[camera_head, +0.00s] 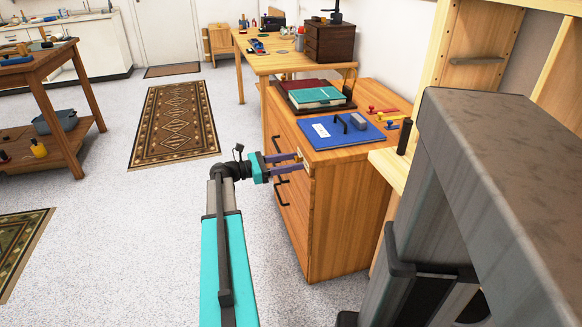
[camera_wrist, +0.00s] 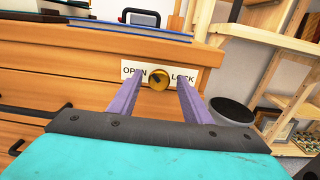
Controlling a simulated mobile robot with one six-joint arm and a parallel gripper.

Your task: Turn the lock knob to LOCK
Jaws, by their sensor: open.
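The lock knob (camera_wrist: 159,79) is a round brass knob on the front of a wooden drawer cabinet. A white label (camera_wrist: 184,76) behind it reads OPEN on the left and LOCK on the right. The knob has a dark mark or slot, whose exact direction I cannot tell. My gripper (camera_wrist: 155,88) is open, its two purple fingers reaching toward the cabinet on either side of the knob. I cannot tell whether they touch it. In the head view my gripper (camera_head: 298,161) is at the upper front of the wooden cabinet (camera_head: 345,210), and the knob is not clearly seen.
Black drawer handles (camera_head: 282,194) stick out below. A blue folder (camera_head: 338,130) and a green book (camera_head: 315,96) lie on the cabinet top. Wooden shelving (camera_wrist: 275,98) and a dark round bin (camera_wrist: 232,110) stand at right. Open grey floor (camera_head: 150,230) lies at left.

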